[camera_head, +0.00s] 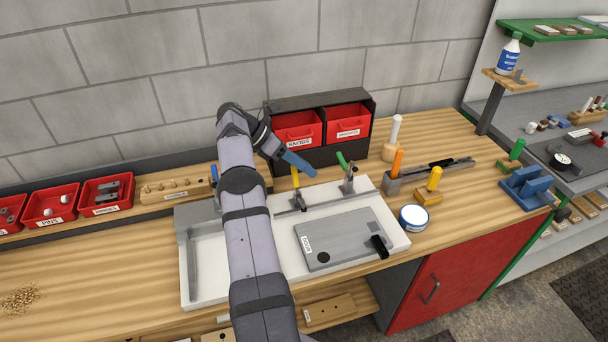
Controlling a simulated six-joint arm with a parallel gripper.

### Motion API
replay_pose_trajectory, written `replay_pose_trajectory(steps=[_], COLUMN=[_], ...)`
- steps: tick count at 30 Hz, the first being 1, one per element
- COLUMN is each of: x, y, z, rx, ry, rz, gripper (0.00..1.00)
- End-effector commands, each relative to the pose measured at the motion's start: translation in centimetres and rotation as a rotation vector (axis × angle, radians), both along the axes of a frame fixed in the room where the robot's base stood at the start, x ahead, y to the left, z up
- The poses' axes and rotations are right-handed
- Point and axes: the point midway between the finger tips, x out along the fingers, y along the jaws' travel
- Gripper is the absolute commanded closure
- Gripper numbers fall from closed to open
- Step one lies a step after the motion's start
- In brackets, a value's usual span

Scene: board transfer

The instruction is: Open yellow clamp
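The yellow clamp (296,180) stands on the back edge of the white fixture (382,205), its yellow handle pointing up. A green-handled clamp (342,160) stands to its right on the same edge. A grey board (348,232) with a white label, a dark round spot and a black handle lies on the fixture in front of the clamps. My gripper (299,164), with blue fingers, is just above and close to the yellow handle. I cannot tell whether they touch or whether the fingers are open. My arm hides part of the fixture's left side.
A black rack with red bins (297,128) stands close behind my gripper. A white round tub (414,217), an orange-handled tool (397,164) and a yellow piece (434,178) are to the right. Red bins (52,203) line the left back. The front left bench is mostly clear.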

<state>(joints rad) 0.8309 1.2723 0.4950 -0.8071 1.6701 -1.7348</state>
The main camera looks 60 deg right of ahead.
Motion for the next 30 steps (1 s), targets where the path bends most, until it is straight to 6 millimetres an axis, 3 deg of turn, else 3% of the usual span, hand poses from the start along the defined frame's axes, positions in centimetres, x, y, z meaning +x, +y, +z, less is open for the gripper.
replay_pose_trajectory(steps=[12,26,30], x=[0.0,0.0,-0.4], y=[-0.1,0.0,-0.2], z=[6.4,7.1,6.9], rx=[-0.001,-0.001,-0.001], ry=[-0.002,-0.001,0.000], rz=[0.001,0.000,-0.008], gripper=[0.67,0.67,0.96])
